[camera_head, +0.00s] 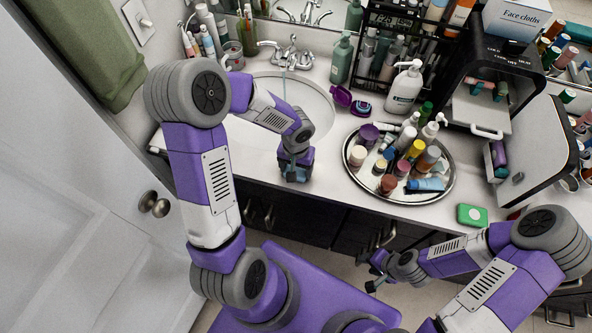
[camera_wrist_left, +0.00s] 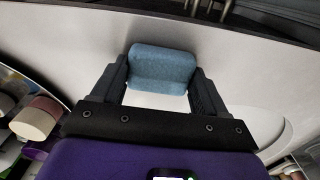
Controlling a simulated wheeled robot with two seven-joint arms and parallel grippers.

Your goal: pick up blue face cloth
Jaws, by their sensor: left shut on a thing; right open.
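The blue face cloth (camera_wrist_left: 162,68) shows in the left wrist view as a small rounded blue bundle between both fingers of my left gripper (camera_wrist_left: 160,85). My left gripper is shut on it. In the head view my left gripper (camera_head: 296,176) is at the counter's front edge, just in front of the sink, and the cloth is mostly hidden there by the gripper. My right gripper (camera_head: 371,277) is open and empty, low in front of the cabinet.
A round mirrored tray (camera_head: 362,184) full of bottles and jars stands right of the sink (camera_head: 322,112). A green soap box (camera_head: 472,215) lies near the front edge. A black open cabinet (camera_head: 500,60) bears a face cloths box (camera_head: 517,17).

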